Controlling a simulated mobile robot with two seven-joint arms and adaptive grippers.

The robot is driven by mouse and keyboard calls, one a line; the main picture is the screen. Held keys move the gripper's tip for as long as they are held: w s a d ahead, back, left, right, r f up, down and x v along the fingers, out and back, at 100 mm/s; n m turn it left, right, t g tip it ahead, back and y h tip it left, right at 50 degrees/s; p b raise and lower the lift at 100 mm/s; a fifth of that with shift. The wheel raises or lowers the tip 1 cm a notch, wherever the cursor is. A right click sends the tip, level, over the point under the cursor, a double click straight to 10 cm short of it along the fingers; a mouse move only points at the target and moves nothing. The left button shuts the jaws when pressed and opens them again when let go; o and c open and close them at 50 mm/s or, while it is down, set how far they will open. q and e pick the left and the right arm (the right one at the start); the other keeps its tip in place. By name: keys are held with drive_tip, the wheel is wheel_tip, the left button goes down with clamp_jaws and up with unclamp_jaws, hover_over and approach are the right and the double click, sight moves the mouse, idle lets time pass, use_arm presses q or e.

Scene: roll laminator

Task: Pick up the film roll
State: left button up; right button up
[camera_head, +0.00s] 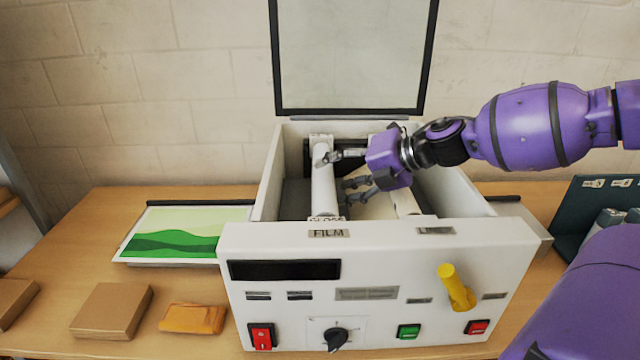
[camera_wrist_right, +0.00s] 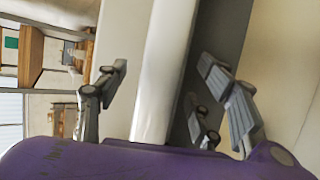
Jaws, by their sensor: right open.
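The film roll (camera_head: 323,188) is a long white cylinder inside the open laminator (camera_head: 380,285), behind the FILM label. It runs from front to back, with a GLOSS label at its front end. My right gripper (camera_head: 340,171) comes in from the right above the laminator bay, with its fingers open at the roll. In the right wrist view the white roll (camera_wrist_right: 165,60) passes between the spread fingers (camera_wrist_right: 157,82), with visible gaps on both sides. Part of the roll's surface is hidden by a finger in the head view. My left gripper is not in view.
A second white roll (camera_head: 403,199) lies to the right, behind the liner label, partly hidden by my arm. The raised lid (camera_head: 350,55) stands behind. A green print (camera_head: 175,232) lies left of the laminator, with cardboard boxes (camera_head: 112,310) and an orange packet (camera_head: 193,318) in front.

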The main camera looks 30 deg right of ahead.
sight(333, 178)
drive_tip(key=b+x, duration=0.1)
drive_tip(key=x, duration=0.1)
drive_tip(key=b+x, duration=0.1)
drive_tip(key=x, duration=0.1)
drive_tip(key=shift+s+d+f, duration=0.1)
drive_tip(key=shift+s+f, duration=0.15)
drive_tip(key=shift+f, duration=0.1)
drive_tip(key=shift+w+r, duration=0.15)
drive_tip(key=shift+r, duration=0.25)
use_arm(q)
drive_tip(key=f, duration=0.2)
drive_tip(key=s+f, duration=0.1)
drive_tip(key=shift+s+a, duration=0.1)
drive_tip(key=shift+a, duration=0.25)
use_arm(e)
clamp_jaws()
